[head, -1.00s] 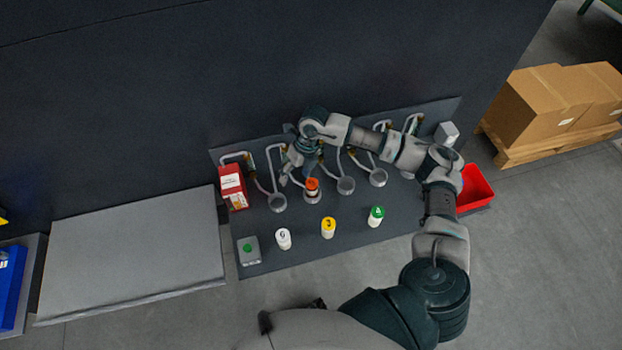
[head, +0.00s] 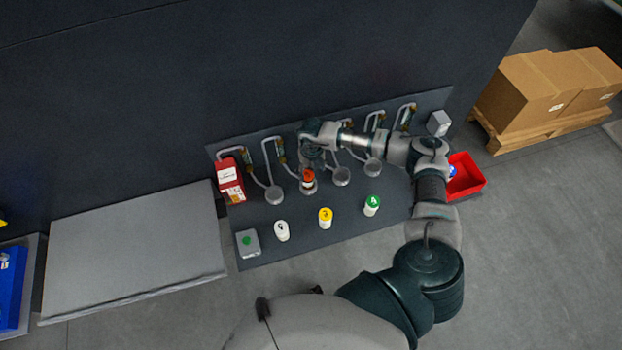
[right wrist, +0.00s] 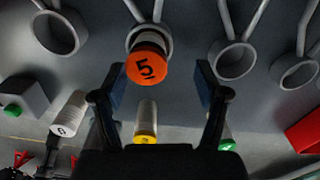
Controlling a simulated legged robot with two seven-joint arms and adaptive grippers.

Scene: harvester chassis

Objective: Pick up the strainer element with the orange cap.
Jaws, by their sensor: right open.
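The strainer element with the orange cap (head: 308,176) sits in one of the round grey holders on the dark panel. In the right wrist view its orange cap (right wrist: 147,66), marked 5, faces me, with a white body partly inside the ring behind it. My right gripper (right wrist: 160,75) is open, with one finger on each side of the view. The cap shows between and slightly beyond the fingertips, and nothing is held. In the head view my right gripper (head: 311,160) is right at the orange cap, its fingers mostly hidden. My left gripper is not in view.
White (head: 282,231), yellow (head: 326,218) and green-capped (head: 372,205) elements stand in front of the holders. Empty holders (head: 341,177) flank the orange one. A red box (head: 230,181), a grey box with a green button (head: 248,243) and a red bin (head: 468,178) stand around.

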